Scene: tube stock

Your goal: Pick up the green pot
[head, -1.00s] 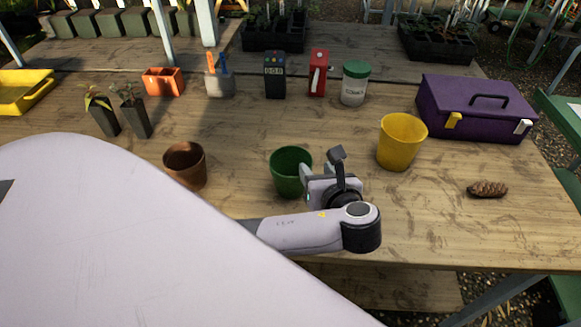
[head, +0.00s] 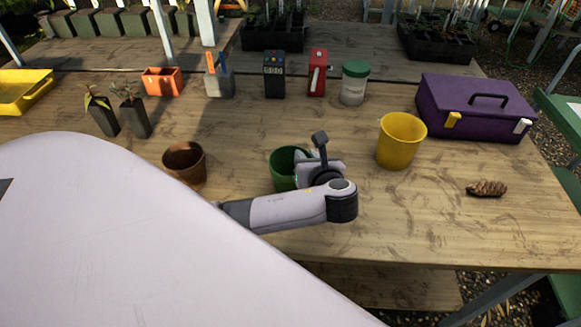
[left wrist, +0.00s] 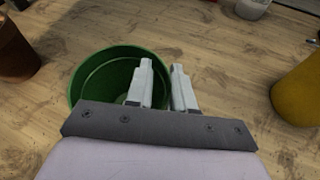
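The green pot (head: 284,165) stands upright on the wooden table, in the middle of the head view. My left gripper (head: 303,172) is at its right side and hides part of it. In the left wrist view, the green pot (left wrist: 95,75) is seen from above, and its interior looks empty. The left gripper's two fingers (left wrist: 163,80) are apart, with a gap between them. One finger overlaps the pot's opening and the other is just outside its right rim. Contact with the wall cannot be made out. My right gripper is in neither view.
A brown pot (head: 185,163) stands left of the green pot and a yellow pot (head: 400,143) to the right. A pine cone (head: 487,188) and purple toolbox (head: 475,110) are farther right. A green-lidded jar (head: 355,85) stands behind. The table's front right is clear.

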